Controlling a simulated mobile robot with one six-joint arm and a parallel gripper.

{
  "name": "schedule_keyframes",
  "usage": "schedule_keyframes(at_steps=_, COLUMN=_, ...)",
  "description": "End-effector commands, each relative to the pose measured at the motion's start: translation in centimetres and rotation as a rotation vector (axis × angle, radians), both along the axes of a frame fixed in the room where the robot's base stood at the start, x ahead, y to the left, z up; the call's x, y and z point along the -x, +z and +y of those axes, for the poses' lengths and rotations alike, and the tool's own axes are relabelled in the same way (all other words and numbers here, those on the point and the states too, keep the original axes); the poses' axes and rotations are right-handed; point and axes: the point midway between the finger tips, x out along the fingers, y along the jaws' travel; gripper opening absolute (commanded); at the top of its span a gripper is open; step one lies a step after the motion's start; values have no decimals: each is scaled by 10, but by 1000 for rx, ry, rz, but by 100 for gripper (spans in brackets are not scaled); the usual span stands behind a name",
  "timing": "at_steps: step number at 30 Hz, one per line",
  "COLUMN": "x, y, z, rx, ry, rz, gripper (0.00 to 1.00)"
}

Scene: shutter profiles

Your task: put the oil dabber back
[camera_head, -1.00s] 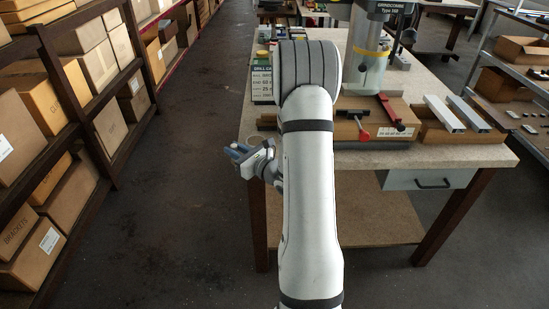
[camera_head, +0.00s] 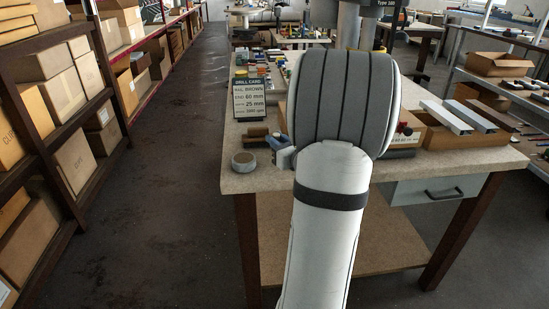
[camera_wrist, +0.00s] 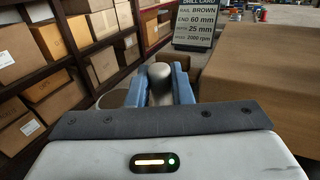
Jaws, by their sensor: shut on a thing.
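My gripper (camera_head: 279,144) is low over the left front part of the workbench (camera_head: 285,178), partly hidden by my arm in the head view. In the wrist view its blue fingers (camera_wrist: 160,88) are shut on a pale grey, rounded thing (camera_wrist: 160,72), apparently the oil dabber. Only its rounded end shows; the rest is hidden between the fingers. A round grey tin or roll (camera_head: 243,161) stands near the bench's left front corner, just left of my gripper. I cannot tell whether it is the dabber's holder.
A drill card (camera_head: 252,100) stands behind my gripper, with a dark brush-like thing (camera_head: 257,134) before it. A large brown box-like thing (camera_wrist: 265,75) fills the wrist view's right. An open box with metal profiles (camera_head: 460,130) is at right. Shelves (camera_head: 60,130) line the left.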

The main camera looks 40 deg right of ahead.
Motion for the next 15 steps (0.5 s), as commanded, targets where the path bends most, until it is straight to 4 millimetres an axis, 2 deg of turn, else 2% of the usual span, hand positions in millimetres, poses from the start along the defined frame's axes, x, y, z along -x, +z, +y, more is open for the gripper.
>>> schedule_keyframes(at_steps=5, x=0, y=-15, z=1, rx=-1, ry=2, rz=0, gripper=0)
schedule_keyframes(at_steps=10, x=-1, y=-40, z=1, rx=-2, ry=2, rz=0, gripper=0)
schedule_keyframes(at_steps=15, x=-1, y=-42, z=1, rx=2, ry=3, rz=-2, gripper=0)
